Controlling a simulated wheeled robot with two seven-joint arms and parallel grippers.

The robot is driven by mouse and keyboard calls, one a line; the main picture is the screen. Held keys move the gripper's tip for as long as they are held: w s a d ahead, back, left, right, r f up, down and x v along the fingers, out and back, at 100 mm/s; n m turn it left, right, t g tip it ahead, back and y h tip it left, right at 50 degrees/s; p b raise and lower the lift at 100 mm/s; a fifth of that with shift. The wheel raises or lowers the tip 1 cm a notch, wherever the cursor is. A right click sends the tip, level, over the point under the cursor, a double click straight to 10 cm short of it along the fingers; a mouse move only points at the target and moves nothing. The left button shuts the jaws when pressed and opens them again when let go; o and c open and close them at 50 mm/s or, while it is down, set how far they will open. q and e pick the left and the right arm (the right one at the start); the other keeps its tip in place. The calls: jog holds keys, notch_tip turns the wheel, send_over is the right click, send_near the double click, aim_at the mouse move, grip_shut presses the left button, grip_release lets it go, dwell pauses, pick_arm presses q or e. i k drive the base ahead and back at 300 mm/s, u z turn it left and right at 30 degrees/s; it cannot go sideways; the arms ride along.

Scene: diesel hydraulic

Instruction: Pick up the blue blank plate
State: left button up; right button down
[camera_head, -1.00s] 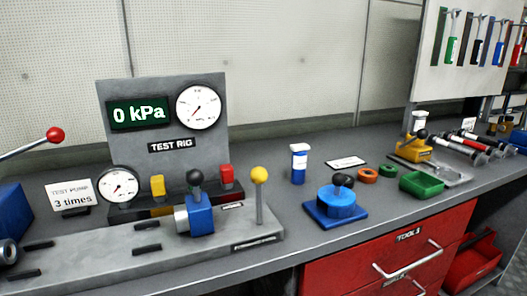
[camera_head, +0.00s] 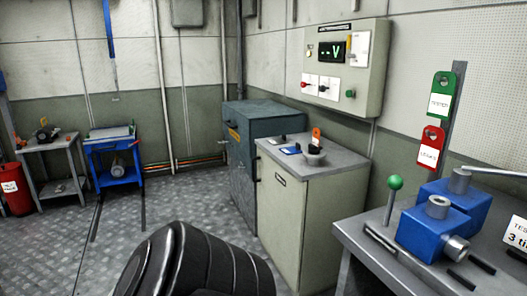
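A small flat blue item (camera_head: 291,150) lies on top of the light grey cabinet in the middle of the head view. It is too small to tell whether it is the blue blank plate. A grey bowl-like part (camera_head: 314,157) and an orange tag (camera_head: 316,137) are beside it. Neither of my grippers is in view.
The light cabinet (camera_head: 290,217) stands beside a dark grey cabinet (camera_head: 240,165), under a wall control panel (camera_head: 343,68). A bench with blue blocks (camera_head: 433,232) is at the right. A blue cart (camera_head: 117,163) and grey table (camera_head: 50,155) stand back left, with open floor before them.

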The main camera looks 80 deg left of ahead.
aim_at(292, 150)
jog(key=u, duration=2.95)
jog(key=i, duration=1.15)
jog(key=u, duration=0.4)
jog(key=i, duration=1.55)
jog(key=z, duration=0.8)
